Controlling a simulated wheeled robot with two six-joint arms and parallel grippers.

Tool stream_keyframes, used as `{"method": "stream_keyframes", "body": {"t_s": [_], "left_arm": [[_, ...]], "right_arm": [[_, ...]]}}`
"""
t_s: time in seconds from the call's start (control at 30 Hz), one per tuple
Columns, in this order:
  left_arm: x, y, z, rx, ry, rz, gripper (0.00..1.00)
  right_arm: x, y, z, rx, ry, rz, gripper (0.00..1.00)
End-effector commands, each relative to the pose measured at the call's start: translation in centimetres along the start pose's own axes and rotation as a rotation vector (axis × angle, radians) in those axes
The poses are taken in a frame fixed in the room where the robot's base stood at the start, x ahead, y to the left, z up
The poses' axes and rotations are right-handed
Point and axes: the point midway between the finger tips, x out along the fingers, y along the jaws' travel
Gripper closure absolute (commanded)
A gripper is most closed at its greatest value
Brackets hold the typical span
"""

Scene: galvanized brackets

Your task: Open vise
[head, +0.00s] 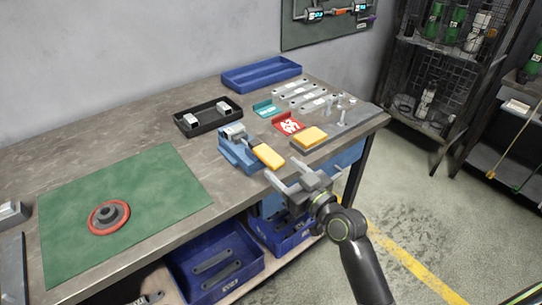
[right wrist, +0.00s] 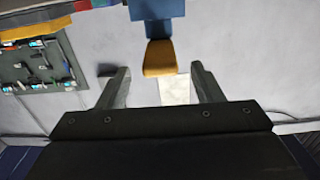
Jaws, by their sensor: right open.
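The blue vise (head: 236,152) sits at the front edge of the workbench, with a grey metal jaw part on top. Its yellow handle (head: 268,155) sticks out toward the bench's front. My right gripper (head: 288,176) is open and empty, just in front of the handle and apart from it. In the right wrist view the yellow handle (right wrist: 159,58) hangs from the blue vise body (right wrist: 157,10), ahead of the space between my two spread fingers (right wrist: 161,80). Whether the vise jaws are apart is too small to tell. My left gripper is not in view.
Right of the vise are a yellow block (head: 310,136), a red tray (head: 287,124), a teal tray (head: 265,108) and metal brackets (head: 305,93). A black bin (head: 208,117) and blue bin (head: 260,74) stand behind. A green mat (head: 150,190) holds a red-ringed part.

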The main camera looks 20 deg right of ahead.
Motion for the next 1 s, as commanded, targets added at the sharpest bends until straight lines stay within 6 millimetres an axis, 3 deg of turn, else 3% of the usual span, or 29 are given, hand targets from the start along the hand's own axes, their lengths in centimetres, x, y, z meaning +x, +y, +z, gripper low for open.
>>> {"method": "stream_keyframes", "body": {"t_s": [0.1,0.3,0.77,1.0], "left_arm": [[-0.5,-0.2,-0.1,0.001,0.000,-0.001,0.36],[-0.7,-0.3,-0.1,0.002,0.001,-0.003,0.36],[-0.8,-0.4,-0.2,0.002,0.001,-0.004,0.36],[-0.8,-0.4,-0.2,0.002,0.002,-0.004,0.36]], "right_arm": [[2.4,0.0,-0.2,0.001,0.001,0.000,0.40],[5.0,0.0,-0.1,0.000,0.000,0.000,0.40],[6.0,0.0,0.0,-0.001,0.001,0.001,0.40],[6.0,0.0,0.0,-0.001,0.000,0.001,0.70]]}}
